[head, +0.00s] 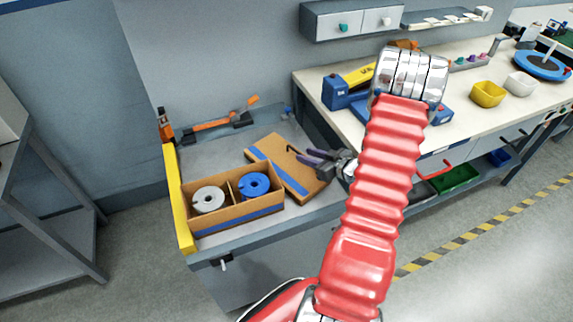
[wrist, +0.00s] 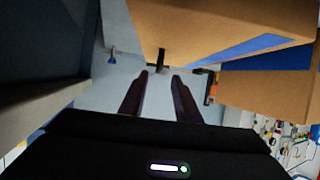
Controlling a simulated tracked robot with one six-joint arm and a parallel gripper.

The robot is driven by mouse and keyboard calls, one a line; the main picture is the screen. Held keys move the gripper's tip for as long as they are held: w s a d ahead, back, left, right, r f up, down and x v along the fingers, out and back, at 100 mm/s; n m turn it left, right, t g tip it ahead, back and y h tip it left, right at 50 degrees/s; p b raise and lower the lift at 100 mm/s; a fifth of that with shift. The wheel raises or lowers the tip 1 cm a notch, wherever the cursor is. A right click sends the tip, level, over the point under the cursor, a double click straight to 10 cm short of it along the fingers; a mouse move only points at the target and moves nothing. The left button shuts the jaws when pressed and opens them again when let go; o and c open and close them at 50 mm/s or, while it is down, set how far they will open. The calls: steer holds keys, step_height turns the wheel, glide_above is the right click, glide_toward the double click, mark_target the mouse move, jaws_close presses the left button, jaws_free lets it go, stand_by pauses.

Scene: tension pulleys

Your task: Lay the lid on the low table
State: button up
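The lid (head: 268,151) is a flat brown cardboard panel with a blue stripe. It is over the low table (head: 230,238), just right of the open box; I cannot tell whether it lies fully flat. A small black handle (head: 292,149) stands on it. In the wrist view the lid (wrist: 190,25) fills the top, with the handle (wrist: 162,60) just ahead of the fingertips. My gripper (head: 306,160) is at the lid's right side, pointing left. Its two dark fingers (wrist: 160,75) are apart, with nothing visible between them.
The open cardboard box (head: 237,217) holds a grey pulley (head: 208,199) and a blue pulley (head: 254,185). A yellow edge (head: 175,200) bounds the low table's left. An orange-handled clamp (head: 215,123) lies behind. A workbench (head: 455,100) stands to the right.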

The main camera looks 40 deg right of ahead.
mark_target(295, 151)
steer(key=shift+x, duration=3.8)
steer(key=shift+d, duration=0.15)
